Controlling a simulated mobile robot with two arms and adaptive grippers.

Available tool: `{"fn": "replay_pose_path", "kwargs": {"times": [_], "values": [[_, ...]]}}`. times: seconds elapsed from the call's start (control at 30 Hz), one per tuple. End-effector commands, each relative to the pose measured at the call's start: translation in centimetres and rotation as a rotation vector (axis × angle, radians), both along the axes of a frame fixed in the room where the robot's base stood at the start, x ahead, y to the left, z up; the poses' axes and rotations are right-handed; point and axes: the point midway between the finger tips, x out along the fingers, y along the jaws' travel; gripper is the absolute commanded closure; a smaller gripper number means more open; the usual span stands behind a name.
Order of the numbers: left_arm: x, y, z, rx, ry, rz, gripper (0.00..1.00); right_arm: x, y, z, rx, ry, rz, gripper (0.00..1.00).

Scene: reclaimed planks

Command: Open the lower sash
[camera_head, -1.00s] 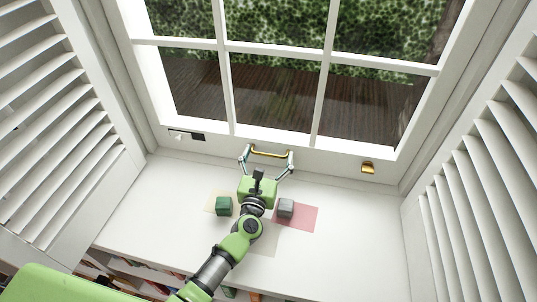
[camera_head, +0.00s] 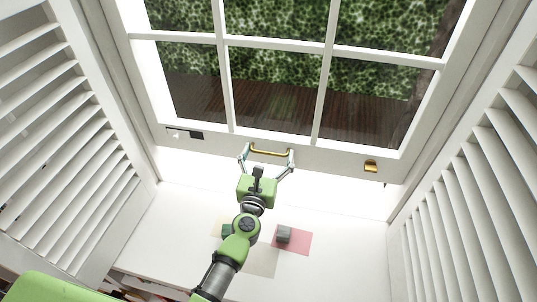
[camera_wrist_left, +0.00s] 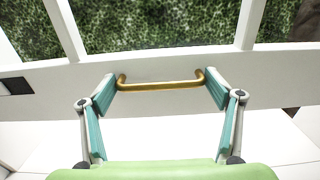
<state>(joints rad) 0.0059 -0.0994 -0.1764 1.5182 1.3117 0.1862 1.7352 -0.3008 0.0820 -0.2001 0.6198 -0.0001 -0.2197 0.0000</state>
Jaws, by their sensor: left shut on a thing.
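The lower sash (camera_head: 335,155) is a white frame with several panes. My left gripper (camera_head: 268,154) is shut on the handle, with one finger at each end of the bar. In the left wrist view the teal finger pads press against both ends. My right gripper is not in view.
A grey cube (camera_head: 284,233) stands on a pink square (camera_head: 298,244). A green cube (camera_head: 227,230) is partly hidden by my arm. A brass latch piece (camera_head: 370,166) sits on the rail. Louvred shutters (camera_head: 455,200) flank the window on both sides.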

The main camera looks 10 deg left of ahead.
Motion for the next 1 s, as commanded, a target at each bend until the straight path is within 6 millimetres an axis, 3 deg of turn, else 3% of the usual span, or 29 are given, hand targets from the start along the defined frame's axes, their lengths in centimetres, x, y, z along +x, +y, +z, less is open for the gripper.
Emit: {"fn": "replay_pose_path", "kwargs": {"times": [0.07, 0.47, 0.5, 0.53, 1.0], "values": [[0.10, 0.07, 0.93, -0.001, -0.006, 0.003, 0.56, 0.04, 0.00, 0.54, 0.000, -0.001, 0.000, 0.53], [0.07, 0.09, 0.84, -0.001, -0.004, 0.004, 0.56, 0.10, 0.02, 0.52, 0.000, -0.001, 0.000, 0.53], [0.07, 0.09, 0.83, -0.001, -0.004, 0.003, 0.10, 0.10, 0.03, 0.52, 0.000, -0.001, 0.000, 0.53], [0.07, 0.09, 0.81, -0.001, -0.004, 0.003, 0.02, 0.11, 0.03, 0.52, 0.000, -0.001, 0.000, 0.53], [-0.80, 0.02, 0.47, 0.000, 0.002, 0.001, 0.01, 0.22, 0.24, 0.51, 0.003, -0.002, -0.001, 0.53]]}}
